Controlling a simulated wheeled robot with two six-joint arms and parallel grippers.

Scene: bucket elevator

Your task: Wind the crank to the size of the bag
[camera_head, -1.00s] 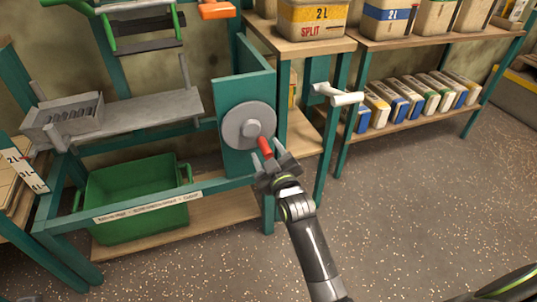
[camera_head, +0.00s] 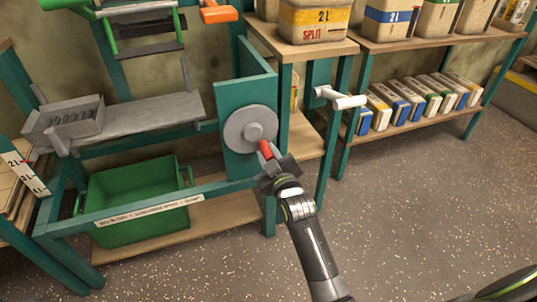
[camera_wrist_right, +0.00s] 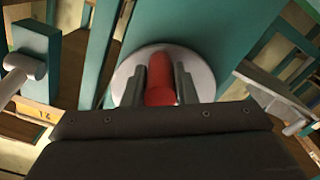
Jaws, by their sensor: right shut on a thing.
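The crank is a grey disc (camera_head: 240,127) with a red handle (camera_head: 265,149), mounted on a teal panel at the right of the teal frame. My right gripper (camera_head: 268,161) is shut on the red handle, which sits at the disc's lower right. In the right wrist view the red handle (camera_wrist_right: 161,80) lies between the two fingers, with the disc (camera_wrist_right: 124,72) behind it. My left gripper is not in view.
A green bin (camera_head: 130,205) stands under the frame. A grey box (camera_head: 62,122) and tray lie at the left, near a 2L scale (camera_head: 25,174). A white handle (camera_head: 340,97) sticks out right of the crank. Several cartons line the lower shelf.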

